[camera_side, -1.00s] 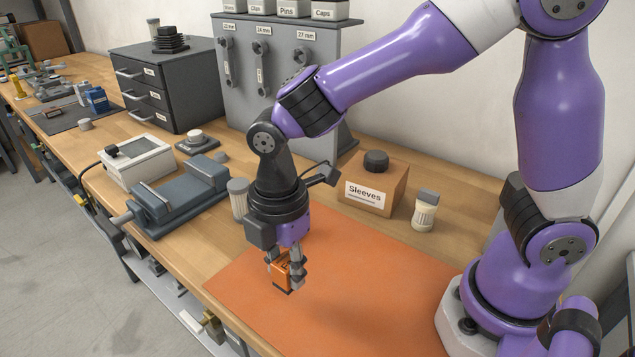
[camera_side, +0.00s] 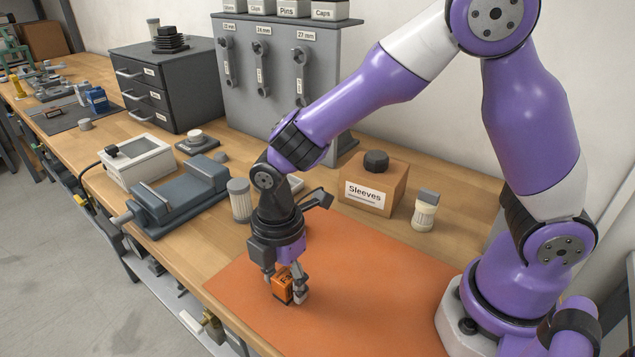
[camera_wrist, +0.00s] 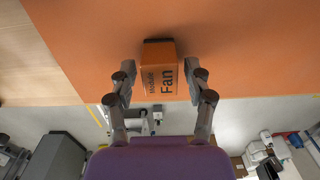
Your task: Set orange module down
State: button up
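The orange module (camera_side: 283,286) is a small block with dark markings, standing on the orange mat (camera_side: 365,275) near its left part. In the wrist view the module (camera_wrist: 158,72) shows a face lettered "Module Fan". My gripper (camera_side: 285,287) is low over the mat with its fingers spread on both sides of the module. In the wrist view a narrow gap shows between each fingertip of my gripper (camera_wrist: 161,70) and the module. The module's underside is hidden.
A "Sleeves" box (camera_side: 372,185) and a small jar (camera_side: 424,212) stand behind the mat. A ribbed cylinder (camera_side: 240,200) and a grey vise (camera_side: 178,198) are to the left. The mat's front and right areas are clear.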

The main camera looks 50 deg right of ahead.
aim_at(288, 274)
jog(key=shift+r, duration=0.1)
notch_tip(288, 274, up, 13)
jog(key=s+d+r+m+t, duration=0.1)
jog(key=s+d+m+t, duration=0.2)
jog(key=d+m, duration=0.3)
jog(key=s+d+r+m+t, duration=0.2)
jog(key=s+d+m, duration=0.2)
jog(key=m, duration=0.8)
jog(key=shift+d+t, duration=0.4)
jog(key=shift+d, duration=0.95)
jog(key=shift+s, duration=0.1)
